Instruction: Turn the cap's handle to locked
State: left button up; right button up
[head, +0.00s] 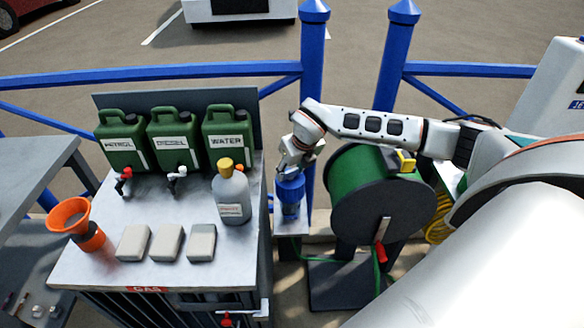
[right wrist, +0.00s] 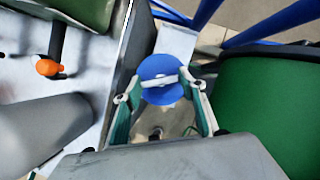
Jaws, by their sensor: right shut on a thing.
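The blue cap (head: 290,188) sits on a small pale stand between the fuel table and the green reel. In the right wrist view it shows as a blue round top (right wrist: 158,93) with a pale bar (right wrist: 159,79) across it, slightly tilted in the picture. My right gripper (head: 291,172) reaches down onto it from above. In the right wrist view its two fingers (right wrist: 160,74) are closed on opposite sides of the blue top, at the bar's ends. Any lock marking is too small or hidden to read. My left gripper is out of view.
A grey bottle (head: 233,196) with a yellow cap stands on the metal table (head: 85,265), left of the gripper. Green canisters (head: 175,140) line its back. The green hose reel (head: 350,185) is close on the right. Blue railing posts (head: 312,60) stand behind.

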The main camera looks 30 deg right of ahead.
jog(key=shift+a+m+h, duration=0.1)
jog(key=shift+m+h, duration=0.3)
jog(key=shift+m, duration=0.7)
jog(key=o, duration=1.1)
jog(key=shift+r, duration=0.15)
jog(key=v, duration=1.1)
jog(key=shift+r, duration=0.35)
